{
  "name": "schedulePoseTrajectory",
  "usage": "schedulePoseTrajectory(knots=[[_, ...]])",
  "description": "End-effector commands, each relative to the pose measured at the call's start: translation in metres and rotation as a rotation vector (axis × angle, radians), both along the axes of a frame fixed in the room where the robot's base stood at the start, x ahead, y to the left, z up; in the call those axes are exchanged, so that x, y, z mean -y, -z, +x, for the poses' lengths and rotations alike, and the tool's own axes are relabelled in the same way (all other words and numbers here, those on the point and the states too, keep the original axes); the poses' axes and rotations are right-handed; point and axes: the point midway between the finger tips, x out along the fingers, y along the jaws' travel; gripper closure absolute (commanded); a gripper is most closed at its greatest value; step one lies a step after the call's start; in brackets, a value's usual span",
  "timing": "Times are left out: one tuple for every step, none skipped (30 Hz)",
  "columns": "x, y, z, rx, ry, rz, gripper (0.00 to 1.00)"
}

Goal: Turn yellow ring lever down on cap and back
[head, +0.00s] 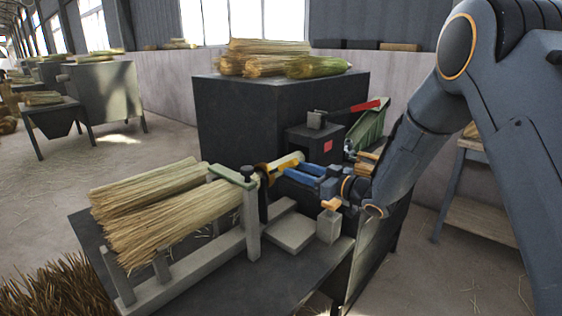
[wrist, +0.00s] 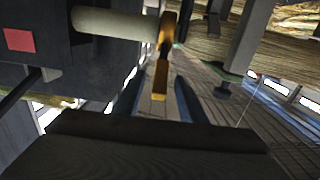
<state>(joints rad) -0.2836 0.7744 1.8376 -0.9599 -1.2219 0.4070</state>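The yellow ring lever (head: 285,163) sticks out from a ring (head: 264,174) at the butt end of a straw bundle (head: 180,212) in a grey cradle. In the wrist view the lever (wrist: 160,80) hangs from the ring (wrist: 168,34), beside a pale round handle (wrist: 115,23). My gripper (head: 303,173) has blue fingers and comes from the right. In the wrist view my gripper (wrist: 157,103) is open, with the lever's end between its fingers and gaps on both sides. I cannot make out the cap clearly.
A dark machine box (head: 265,115) with straw on top stands behind, with a red-handled lever (head: 365,105) at its right. A green-topped clamp bar (head: 232,175) crosses the bundle. The dark table (head: 225,275) is clear at its front.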

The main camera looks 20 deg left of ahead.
Motion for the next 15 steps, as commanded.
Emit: schedulePoseTrajectory(knots=[[-0.003, -0.001, -0.001, -0.006, -0.012, 0.018, 0.62], [-0.005, -0.001, -0.001, -0.008, -0.017, 0.025, 0.62], [-0.007, -0.002, -0.001, -0.01, -0.022, 0.032, 0.62], [-0.008, -0.002, -0.001, -0.01, -0.021, 0.032, 0.62], [-0.01, -0.002, 0.0, -0.009, -0.02, 0.031, 0.62], [-0.013, -0.002, 0.001, -0.009, -0.02, 0.031, 0.62], [-0.016, -0.002, 0.003, -0.009, -0.02, 0.031, 0.62], [-0.02, -0.002, 0.004, -0.009, -0.02, 0.031, 0.62], [-0.025, -0.002, 0.006, -0.009, -0.02, 0.03, 0.62], [-0.03, -0.002, 0.008, -0.009, -0.021, 0.03, 0.62], [-0.035, -0.002, 0.01, -0.009, -0.02, 0.03, 0.62], [-0.04, -0.002, 0.012, -0.009, -0.02, 0.03, 0.62], [-0.044, -0.002, 0.015, -0.009, -0.019, 0.03, 0.62], [-0.049, -0.002, 0.016, -0.009, -0.019, 0.03, 0.62], [-0.054, -0.002, 0.018, -0.008, -0.019, 0.029, 0.62]])
